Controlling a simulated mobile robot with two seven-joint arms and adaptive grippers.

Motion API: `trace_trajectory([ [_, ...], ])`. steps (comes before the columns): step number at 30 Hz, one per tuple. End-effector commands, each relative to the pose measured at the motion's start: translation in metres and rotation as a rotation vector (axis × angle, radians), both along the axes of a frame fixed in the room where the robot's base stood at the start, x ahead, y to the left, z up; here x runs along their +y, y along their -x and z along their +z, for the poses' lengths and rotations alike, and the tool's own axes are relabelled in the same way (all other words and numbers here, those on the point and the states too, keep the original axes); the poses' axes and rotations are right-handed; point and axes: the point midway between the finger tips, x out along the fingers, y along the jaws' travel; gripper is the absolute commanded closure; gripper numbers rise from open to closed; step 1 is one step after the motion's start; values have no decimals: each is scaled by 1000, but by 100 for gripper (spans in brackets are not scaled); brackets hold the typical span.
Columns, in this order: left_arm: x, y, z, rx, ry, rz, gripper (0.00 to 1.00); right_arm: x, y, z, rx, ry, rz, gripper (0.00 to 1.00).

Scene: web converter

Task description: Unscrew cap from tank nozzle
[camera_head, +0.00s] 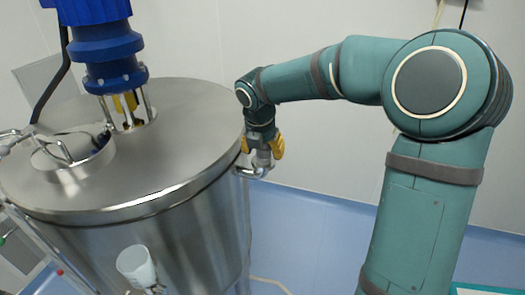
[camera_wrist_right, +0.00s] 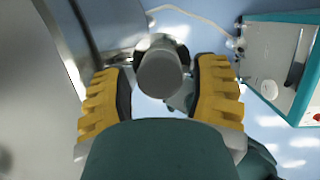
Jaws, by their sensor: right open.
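The large steel tank (camera_head: 190,180) stands at the left of the head view. Its bent nozzle (camera_head: 250,173) sticks out from the right side just below the lid. The round grey cap (camera_wrist_right: 160,75) faces the right wrist camera at the nozzle's end. My right gripper (camera_head: 263,148) points down over the nozzle. In the right wrist view its yellow fingers (camera_wrist_right: 162,88) are open, one on each side of the cap, with gaps showing. The cap lies between them and is not gripped. My left gripper is not in view.
A blue motor (camera_head: 105,50) stands on the tank lid beside a round hatch (camera_head: 75,150). A white cup-shaped part (camera_head: 137,265) is at the tank's front. A teal-edged panel (camera_wrist_right: 275,60) is at the right of the wrist view. Blue floor shows right of the tank.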

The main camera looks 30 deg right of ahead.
Motion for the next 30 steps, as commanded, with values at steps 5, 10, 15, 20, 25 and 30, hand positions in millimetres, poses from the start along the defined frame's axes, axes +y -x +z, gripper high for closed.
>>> trace_trajectory([
  [5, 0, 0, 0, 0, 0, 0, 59, 0, 0, 0, 0, 0, -4, 39],
  [10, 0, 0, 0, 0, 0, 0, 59, 0, 0, 0, 0, 0, -3, 90],
  [15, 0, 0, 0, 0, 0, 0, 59, 0, 0, 0, 0, 0, 5, 100],
  [20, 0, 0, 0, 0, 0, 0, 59, -1, 1, 0, 0, 0, 131, 100],
  [25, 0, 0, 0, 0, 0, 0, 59, -1, 1, 0, 1, -1, 292, 100],
  [30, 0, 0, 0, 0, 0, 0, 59, -1, 1, 0, 1, 0, 351, 100],
])
